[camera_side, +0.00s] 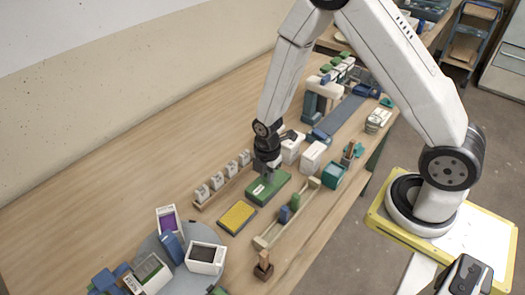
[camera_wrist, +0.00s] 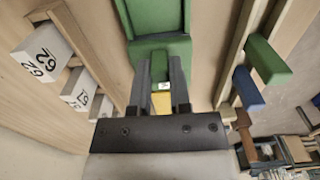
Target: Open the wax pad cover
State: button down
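A green cover (camera_side: 268,187) with a small white label lies flat on the bench in the side view. A yellow pad (camera_side: 237,217) with a dark edge lies next to it, toward the front left, with its top bare. My gripper (camera_side: 266,168) points down over the green cover. In the wrist view the fingers (camera_wrist: 160,80) are close on both sides of a small green tab with a white mark, and no clear gap shows. The wider green body (camera_wrist: 158,18) lies beyond the tab. A bit of the yellow pad (camera_wrist: 161,103) shows between the fingers.
A wooden rack of white numbered blocks (camera_side: 217,181) stands left of the cover. A wooden rail tray (camera_side: 283,220) with blue and green blocks lies to the right. White containers (camera_side: 312,156) stand behind.

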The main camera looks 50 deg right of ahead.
jog(key=shift+d, duration=3.4)
jog(key=c, duration=0.6)
grip_release()
jog(key=shift+c, duration=0.2)
notch_tip(320, 180, up, 7)
jog(key=shift+r, duration=0.1)
